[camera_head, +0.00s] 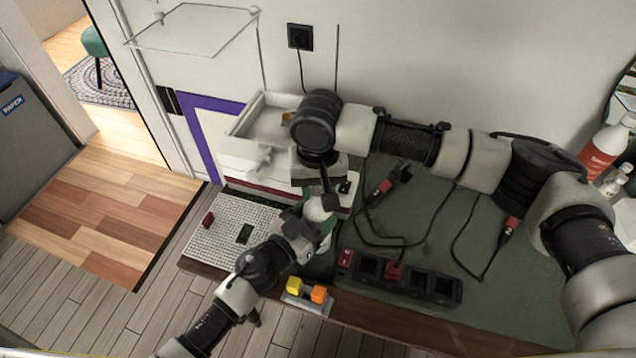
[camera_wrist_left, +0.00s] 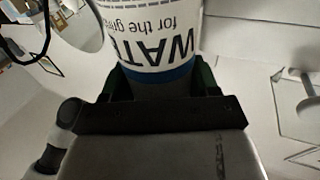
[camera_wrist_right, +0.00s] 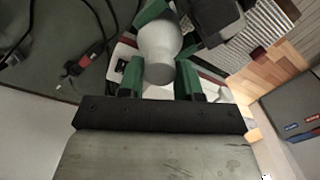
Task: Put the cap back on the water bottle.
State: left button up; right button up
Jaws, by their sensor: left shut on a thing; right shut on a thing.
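The water bottle (camera_wrist_left: 150,40) has a white label with dark lettering and a blue band. My left gripper (camera_wrist_left: 160,82) is shut on its body. In the head view the white bottle (camera_head: 318,210) is near the table's front edge, mostly hidden by both my grippers. My right gripper (camera_wrist_right: 159,75) comes from above, its green fingers shut around a pale grey rounded cap (camera_wrist_right: 160,73) at the bottle's top end. The cap lines up with the pale bottle shoulder (camera_wrist_right: 158,42) and looks touching; I cannot tell whether it is seated.
A black power strip (camera_head: 440,290) with red plugs and loose cables lies right of the bottle. A white studded plate (camera_head: 225,222) lies left. A white open drawer (camera_head: 262,122) stands behind. Bottles stand far right.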

pick_arm(q)
grip_shut()
pick_arm(e)
jog(key=shift+f, duration=0.1)
jog(key=m, duration=0.4)
jog(key=shift+m, duration=0.4)
jog(key=m, duration=0.4)
jog(key=shift+a+m, duration=0.1)
jog(key=shift+m, duration=0.2)
jog(key=m, duration=0.9)
jog(key=shift+m, duration=0.3)
jog(key=m, duration=0.3)
jog(key=shift+w+m, duration=0.1)
jog(key=shift+m, duration=0.3)
